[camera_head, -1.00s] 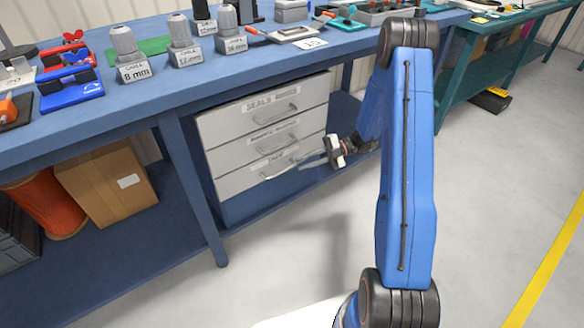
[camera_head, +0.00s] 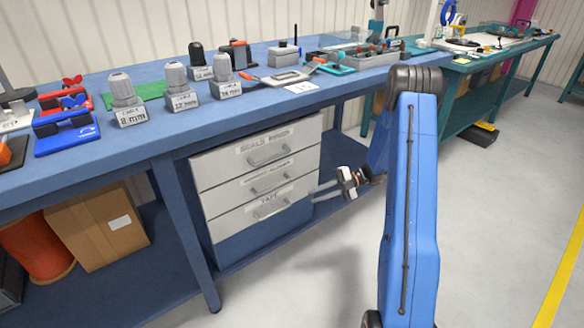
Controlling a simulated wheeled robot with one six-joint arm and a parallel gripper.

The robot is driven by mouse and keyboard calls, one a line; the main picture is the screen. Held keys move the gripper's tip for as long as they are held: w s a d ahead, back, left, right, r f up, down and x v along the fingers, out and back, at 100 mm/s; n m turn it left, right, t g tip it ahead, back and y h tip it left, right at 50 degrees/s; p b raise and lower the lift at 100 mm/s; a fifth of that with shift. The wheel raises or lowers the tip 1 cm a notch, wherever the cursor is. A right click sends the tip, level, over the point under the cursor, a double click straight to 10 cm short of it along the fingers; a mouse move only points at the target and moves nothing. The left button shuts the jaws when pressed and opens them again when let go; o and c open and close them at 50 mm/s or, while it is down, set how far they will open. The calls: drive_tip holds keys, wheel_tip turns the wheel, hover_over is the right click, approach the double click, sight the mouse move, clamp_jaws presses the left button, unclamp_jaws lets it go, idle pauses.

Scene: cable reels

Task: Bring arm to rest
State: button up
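My blue arm (camera_head: 410,210) reaches from the bottom of the picture up to a black elbow and folds back down behind it. My gripper (camera_head: 314,192) is at the right edge of the drawer unit, about level with the bottom drawer, pointing left. Its two grey fingers look parted, with nothing seen between them. The white drawer unit (camera_head: 225,180) under the blue bench has three drawers that look shut. The bottom drawer handle (camera_head: 270,208) is left of the fingertips and appears clear of them.
The blue bench (camera_head: 150,150) carries cable glands (camera_head: 122,90), a red clamp (camera_head: 72,84), a blue clamp (camera_head: 68,128) and a tray (camera_head: 360,58). A cardboard box (camera_head: 95,230) and an orange reel (camera_head: 38,248) stand below. Floor (camera_head: 480,220) at right is open.

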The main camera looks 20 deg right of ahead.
drive_tip(key=s+a+r+n+g+h, duration=0.1)
drive_tip(key=s+a+r+n+h, duration=0.35)
drive_tip(key=s+r+n, duration=0.45)
drive_tip(key=s+a+r+n+g+h, duration=0.1)
drive_tip(key=s+a+r+n+h, duration=0.3)
drive_tip(key=s+a+r+n, duration=0.5)
drive_tip(key=s+d+r+n+t+h, duration=0.2)
drive_tip(key=s+r+n+t+h, duration=0.1)
drive_tip(key=s+n, duration=0.6)
drive_tip(key=s+d+r+n+t+h, duration=0.2)
drive_tip(key=s+r+n, duration=0.4)
drive_tip(key=s+n, duration=0.4)
drive_tip(key=shift+d+n+t+h, duration=0.35)
drive_tip(key=shift+n+t+h, duration=0.6)
drive_tip(key=shift+n, duration=1.85)
drive_tip(key=shift+r, duration=0.1)
